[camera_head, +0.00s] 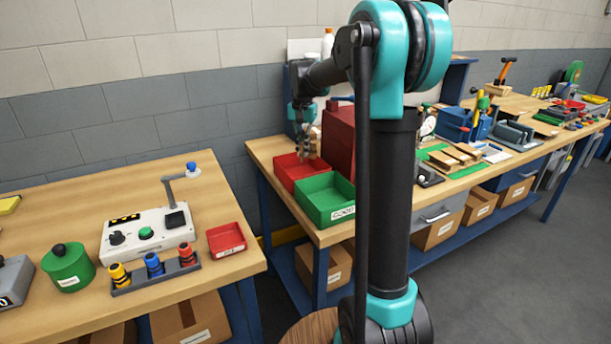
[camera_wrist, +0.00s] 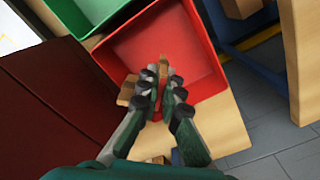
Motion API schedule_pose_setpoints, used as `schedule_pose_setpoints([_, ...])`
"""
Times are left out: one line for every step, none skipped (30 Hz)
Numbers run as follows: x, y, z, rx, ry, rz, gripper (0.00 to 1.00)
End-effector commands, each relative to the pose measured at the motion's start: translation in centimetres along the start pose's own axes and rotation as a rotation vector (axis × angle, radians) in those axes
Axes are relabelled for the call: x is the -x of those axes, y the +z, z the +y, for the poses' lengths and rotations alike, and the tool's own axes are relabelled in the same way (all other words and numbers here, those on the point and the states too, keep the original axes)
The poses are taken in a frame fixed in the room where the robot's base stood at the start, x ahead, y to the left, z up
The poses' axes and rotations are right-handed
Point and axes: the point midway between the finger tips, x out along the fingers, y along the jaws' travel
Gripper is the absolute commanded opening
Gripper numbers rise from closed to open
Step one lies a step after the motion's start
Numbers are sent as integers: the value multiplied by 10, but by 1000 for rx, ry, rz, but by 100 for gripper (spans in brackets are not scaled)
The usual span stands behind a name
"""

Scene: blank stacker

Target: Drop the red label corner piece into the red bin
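The red bin (camera_head: 287,178) stands at the left end of the right-hand workbench. In the wrist view its open inside (camera_wrist: 150,45) faces me, and no piece shows lying on the visible floor. My gripper (camera_head: 303,155) is over this bin and points down; in the wrist view its fingers (camera_wrist: 164,82) are close together over the bin. A small tan, wood-like piece (camera_wrist: 163,66) shows at the fingertips, with more tan to their left, and appears gripped. The fingers hide much of it, and no red label can be made out on it.
A green bin (camera_head: 322,203) marked GOOD adjoins the red bin in front. A dark red box (camera_head: 338,140) stands close on the right. On the left bench are a smaller red tray (camera_head: 226,240), a control box (camera_head: 146,232) and a green canister (camera_head: 68,268).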

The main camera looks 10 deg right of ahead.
Motion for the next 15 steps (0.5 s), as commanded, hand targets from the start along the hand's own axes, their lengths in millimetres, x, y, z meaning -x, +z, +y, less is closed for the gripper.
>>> schedule_pose_setpoints([-6,0,0,0,0,0,0])
schedule_pose_setpoints([-10,0,0,0,0,0,0])
schedule_pose_setpoints([-14,0,0,0,0,0,0])
schedule_pose_setpoints([-17,0,0,0,0,0,0])
schedule_pose_setpoints([-20,0,0,0,0,0,0])
schedule_pose_setpoints([-23,0,0,0,0,0,0])
schedule_pose_setpoints([-25,0,0,0,0,0,0])
schedule_pose_setpoints([-27,0,0,0,0,0,0])
schedule_pose_setpoints([-29,0,0,0,0,0,0])
schedule_pose_setpoints([-31,0,0,0,0,0,0])
schedule_pose_setpoints([-32,0,0,0,0,0,0])
schedule_pose_setpoints([-33,0,0,0,0,0,0])
schedule_pose_setpoints([-33,0,0,0,0,0,0])
schedule_pose_setpoints([-34,0,0,0,0,0,0])
schedule_pose_setpoints([-34,0,0,0,0,0,0])
